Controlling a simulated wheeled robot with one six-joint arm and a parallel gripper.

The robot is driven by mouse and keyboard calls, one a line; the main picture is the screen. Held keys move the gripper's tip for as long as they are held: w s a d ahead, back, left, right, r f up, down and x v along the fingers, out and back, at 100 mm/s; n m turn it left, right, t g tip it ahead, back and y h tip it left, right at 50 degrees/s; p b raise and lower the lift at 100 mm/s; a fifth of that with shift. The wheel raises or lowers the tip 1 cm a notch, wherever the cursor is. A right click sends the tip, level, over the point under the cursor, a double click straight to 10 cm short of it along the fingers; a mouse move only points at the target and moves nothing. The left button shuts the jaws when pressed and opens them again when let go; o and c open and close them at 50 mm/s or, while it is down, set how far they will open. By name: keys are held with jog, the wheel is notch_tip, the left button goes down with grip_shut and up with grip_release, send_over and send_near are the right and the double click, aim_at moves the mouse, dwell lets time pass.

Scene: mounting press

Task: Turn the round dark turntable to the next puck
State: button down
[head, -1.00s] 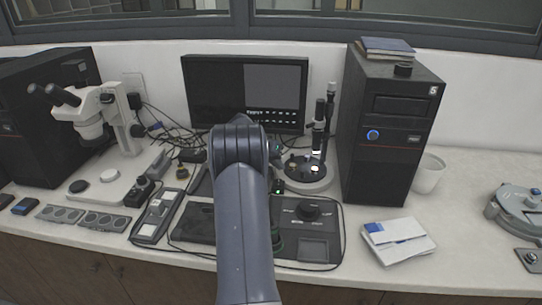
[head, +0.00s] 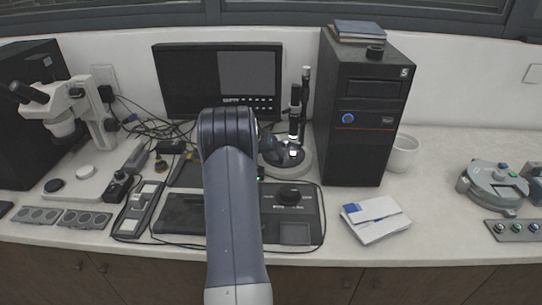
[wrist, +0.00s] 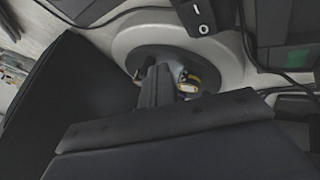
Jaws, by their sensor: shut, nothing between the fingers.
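In the wrist view the turntable (wrist: 146,56) is a dark disc within the pale ring of the base (wrist: 128,36). My gripper (wrist: 157,77) is shut and empty, its fingers over the turntable's disc. I cannot tell whether they touch it. A small part with a yellowish edge (wrist: 190,84) shows beside the fingertips; I cannot tell if it is a puck. Most of the disc is hidden by my gripper.
The black tower (head: 362,125) stands close to the right of the turntable, the monitor (head: 215,80) behind it. A control box (head: 290,210) lies in front. A microscope (head: 70,120) is at the left.

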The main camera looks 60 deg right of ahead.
jog(key=shift+s+n+t+b, duration=0.3)
jog(key=shift+s+n+b, duration=0.15)
jog(key=shift+n+b, duration=0.15)
